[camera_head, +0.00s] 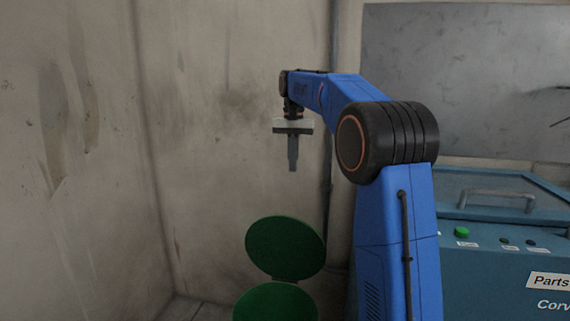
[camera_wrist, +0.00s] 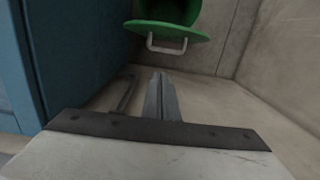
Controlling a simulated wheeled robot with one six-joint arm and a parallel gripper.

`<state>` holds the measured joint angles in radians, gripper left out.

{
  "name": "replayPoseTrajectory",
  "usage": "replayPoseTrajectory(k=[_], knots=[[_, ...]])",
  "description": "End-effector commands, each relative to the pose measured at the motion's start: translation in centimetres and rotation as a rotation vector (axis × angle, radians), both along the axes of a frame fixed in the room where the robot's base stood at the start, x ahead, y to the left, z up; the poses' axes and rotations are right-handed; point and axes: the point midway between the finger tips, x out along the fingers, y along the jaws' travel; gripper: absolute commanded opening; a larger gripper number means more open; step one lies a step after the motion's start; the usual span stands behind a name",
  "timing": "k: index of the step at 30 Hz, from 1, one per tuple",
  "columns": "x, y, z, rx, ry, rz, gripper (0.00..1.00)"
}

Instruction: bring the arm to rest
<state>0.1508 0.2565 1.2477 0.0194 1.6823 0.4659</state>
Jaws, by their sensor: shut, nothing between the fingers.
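My gripper (camera_head: 292,166) hangs from the end of my blue arm in the head view, fingers pointing down. It is shut and empty, in the air in front of the stained wall. In the wrist view my gripper's fingers (camera_wrist: 160,78) are together with nothing between them. My arm rises at the right of centre and bends left at a black joint. The gripper is apart from everything around it.
A green round bin (camera_head: 276,302) with its green lid (camera_head: 286,247) raised stands below the gripper; it also shows in the wrist view (camera_wrist: 180,12). A teal parts machine (camera_head: 490,260) with a handle and buttons stands at the right. Stained walls (camera_head: 80,150) meet in a corner at the left.

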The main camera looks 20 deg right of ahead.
Motion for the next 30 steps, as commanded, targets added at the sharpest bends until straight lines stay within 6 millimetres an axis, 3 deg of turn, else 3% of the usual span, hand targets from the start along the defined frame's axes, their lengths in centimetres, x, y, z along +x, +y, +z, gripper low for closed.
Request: replayPoseTrajectory(k=[7,11,20,30], knots=[[-0.3,0.1,0.3,-0.001,-0.003,0.004,0.00],[-1.8,0.7,0.6,-0.003,-0.020,0.024,0.00],[-7.8,2.7,0.6,-0.015,-0.084,0.107,0.00],[-15.0,4.8,-0.7,-0.032,-0.156,0.205,0.00]])
